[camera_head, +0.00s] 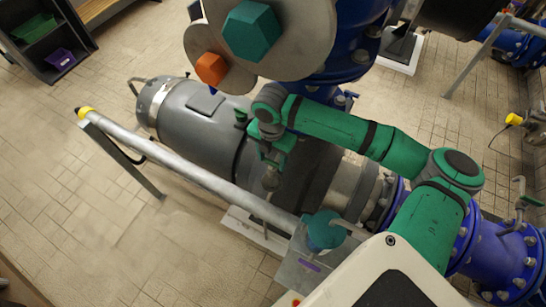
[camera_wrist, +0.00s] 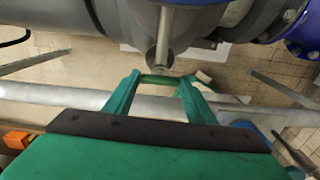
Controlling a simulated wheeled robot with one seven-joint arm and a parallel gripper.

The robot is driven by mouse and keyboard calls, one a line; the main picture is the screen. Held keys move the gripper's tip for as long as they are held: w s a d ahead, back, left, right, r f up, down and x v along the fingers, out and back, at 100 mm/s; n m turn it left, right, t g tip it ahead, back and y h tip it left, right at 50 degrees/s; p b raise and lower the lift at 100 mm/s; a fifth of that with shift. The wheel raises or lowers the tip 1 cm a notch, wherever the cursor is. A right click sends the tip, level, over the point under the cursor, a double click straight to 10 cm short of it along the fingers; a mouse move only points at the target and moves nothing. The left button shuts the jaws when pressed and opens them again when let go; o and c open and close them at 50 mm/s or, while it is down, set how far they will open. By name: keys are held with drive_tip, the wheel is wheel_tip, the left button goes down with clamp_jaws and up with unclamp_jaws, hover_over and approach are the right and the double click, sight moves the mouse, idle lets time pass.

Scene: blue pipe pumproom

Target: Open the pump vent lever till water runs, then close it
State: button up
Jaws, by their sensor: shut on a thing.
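My gripper (camera_head: 271,160) is at the side of the grey pump motor (camera_head: 203,128), above the pale pipe rail. In the wrist view its two green fingers (camera_wrist: 158,82) reach forward, and a short green bar spans between their tips. I take this bar to be the grip of the vent lever (camera_wrist: 157,79), with my gripper shut on it. A grey metal rod with a rounded end (camera_wrist: 163,50) stands just beyond the fingertips. My gripper and arm hide much of the lever in the head view. I see no running water.
A pale pipe rail (camera_head: 190,170) with a yellow end runs diagonally in front of the motor. Blue flanged piping (camera_head: 495,255) lies at the right. Large round plates with teal and orange knobs (camera_head: 252,30) block the top middle. Tiled floor at the left (camera_head: 70,190) is clear.

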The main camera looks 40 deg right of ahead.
drive_tip(key=shift+a, duration=0.2)
drive_tip(key=o, duration=0.9)
drive_tip(key=shift+o, duration=0.7)
drive_tip(key=shift+d, duration=0.1)
drive_tip(key=shift+d, duration=0.1)
